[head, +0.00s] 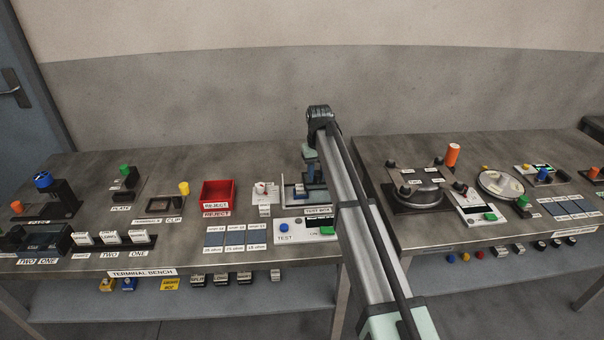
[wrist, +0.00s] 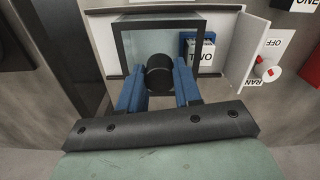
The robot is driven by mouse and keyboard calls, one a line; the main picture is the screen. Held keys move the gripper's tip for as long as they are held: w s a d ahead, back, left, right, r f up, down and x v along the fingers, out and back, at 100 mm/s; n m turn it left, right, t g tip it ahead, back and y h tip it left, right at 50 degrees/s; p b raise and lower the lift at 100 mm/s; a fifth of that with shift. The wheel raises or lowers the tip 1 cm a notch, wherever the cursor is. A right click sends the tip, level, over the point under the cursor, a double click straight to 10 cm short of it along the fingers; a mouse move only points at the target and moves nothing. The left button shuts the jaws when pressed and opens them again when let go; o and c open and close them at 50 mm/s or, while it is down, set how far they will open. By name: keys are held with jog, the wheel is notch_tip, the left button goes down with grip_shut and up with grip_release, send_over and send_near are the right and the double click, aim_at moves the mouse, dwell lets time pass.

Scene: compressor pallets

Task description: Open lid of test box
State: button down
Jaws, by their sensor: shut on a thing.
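The test box (head: 286,191) stands on the terminal bench behind the TEST panel, partly hidden by my arm. The wrist view shows its pale body (wrist: 102,42) and its dark-framed, see-through lid (wrist: 122,45). A round black knob (wrist: 160,70) sits at the lid's near edge. My gripper (wrist: 160,82) has its two blue fingers closed on either side of this knob. My gripper also shows in the head view (head: 311,176), over the box. A blue part labelled TWO (wrist: 200,52) shows beside and through the lid. I cannot tell the lid's exact angle.
The TEST panel (head: 290,232) with a blue and a green button is in front of the box. A switch block (head: 264,192) and a red reject bin (head: 217,193) are to the left. A second bench with a round black fixture (head: 415,190) is to the right.

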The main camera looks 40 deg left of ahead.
jog(key=shift+w+d, duration=1.25)
jog(key=c, duration=0.8)
grip_release()
jog(key=shift+r, duration=0.1)
notch_tip(320, 180, up, 14)
jog(key=shift+f, duration=0.15)
